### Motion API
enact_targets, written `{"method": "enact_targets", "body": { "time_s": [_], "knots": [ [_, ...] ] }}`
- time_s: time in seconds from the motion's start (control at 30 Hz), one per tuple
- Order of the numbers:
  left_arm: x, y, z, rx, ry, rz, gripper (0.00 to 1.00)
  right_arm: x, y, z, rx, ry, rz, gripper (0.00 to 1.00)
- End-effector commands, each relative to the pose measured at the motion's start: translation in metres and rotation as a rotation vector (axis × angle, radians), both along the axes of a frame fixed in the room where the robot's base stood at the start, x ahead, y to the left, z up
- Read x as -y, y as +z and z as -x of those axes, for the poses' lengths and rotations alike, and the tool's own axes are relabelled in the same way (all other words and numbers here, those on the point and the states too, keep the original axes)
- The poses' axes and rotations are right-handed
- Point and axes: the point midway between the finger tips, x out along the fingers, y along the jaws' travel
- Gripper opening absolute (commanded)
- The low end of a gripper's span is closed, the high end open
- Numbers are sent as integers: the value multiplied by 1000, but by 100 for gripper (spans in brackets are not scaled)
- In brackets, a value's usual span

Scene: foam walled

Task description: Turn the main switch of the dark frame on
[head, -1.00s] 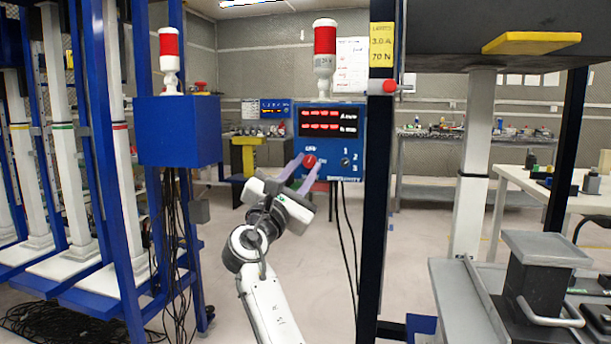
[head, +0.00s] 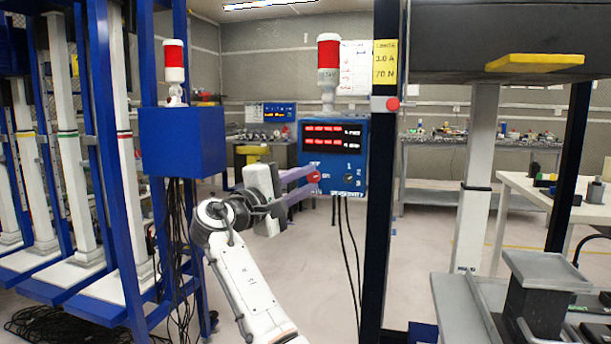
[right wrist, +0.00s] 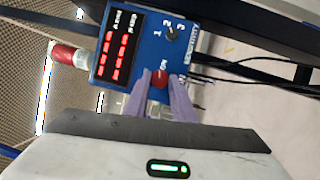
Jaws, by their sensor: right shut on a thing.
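The blue control box (head: 358,150) with red lit displays is on the dark frame (head: 382,230), on the left of its post. Its main switch is a red knob (head: 314,177) at the lower left of the face. In the right wrist view the red knob (right wrist: 160,77) sits between the two purple fingers, beside an ON label. My right gripper (head: 312,183) is shut on this knob, coming in from the left, and hides part of it. I cannot tell which way the knob points. My left gripper is not in view.
A black numbered selector (head: 348,178) is right of the knob. A red-and-white lamp (head: 328,72) stands on the box and cables hang below. Another blue box (head: 183,140) stands left, on the blue frame. A grey bench (head: 470,300) is at right. The floor between is clear.

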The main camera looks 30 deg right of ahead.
Motion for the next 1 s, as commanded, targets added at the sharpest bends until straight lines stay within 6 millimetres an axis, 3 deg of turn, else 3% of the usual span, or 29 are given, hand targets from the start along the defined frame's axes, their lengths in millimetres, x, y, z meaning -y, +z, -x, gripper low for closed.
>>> {"method": "enact_targets", "body": {
  "time_s": [0.43, 1.0],
  "knots": [
    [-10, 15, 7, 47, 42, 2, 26, 0, 4, -1, 191, 1, -162, 0],
    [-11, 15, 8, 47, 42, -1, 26, 0, 3, 0, 226, 2, -192, 0]
  ]
}}
